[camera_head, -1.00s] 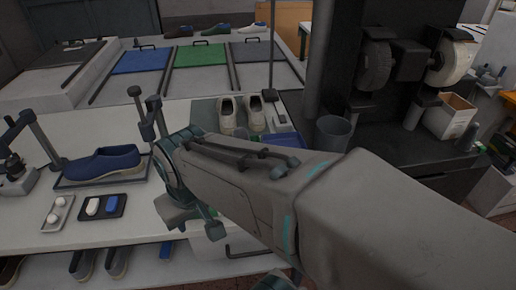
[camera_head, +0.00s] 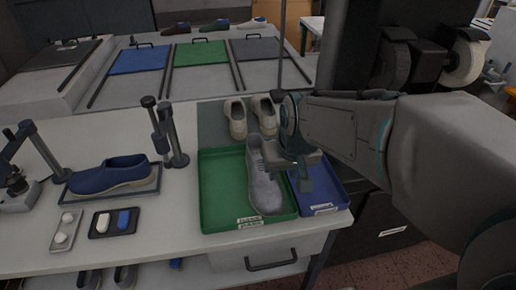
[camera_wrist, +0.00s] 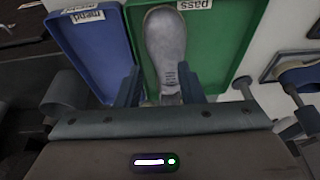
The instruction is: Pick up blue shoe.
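The blue shoe (camera_head: 108,175), with a pale sole, sits on a dark tray (camera_head: 72,196) at the left of the table. Part of it shows at the right edge of the wrist view (camera_wrist: 300,78). My gripper (camera_head: 302,184) is far to its right, over the border of the green and blue trays. In the wrist view my gripper's fingers (camera_wrist: 160,88) are apart and look open. A grey shoe (camera_head: 264,188) lies in the green tray (camera_head: 213,212). Its heel end shows between the fingers in the wrist view; the head view shows no clear contact.
The blue tray (camera_head: 334,198) stands beside the green tray. A pair of beige shoes (camera_head: 237,118) stands behind them. A dark post (camera_head: 175,140) rises behind the blue shoe. Small white and blue pieces (camera_head: 124,219) lie in front of it. A dark machine fills the back right.

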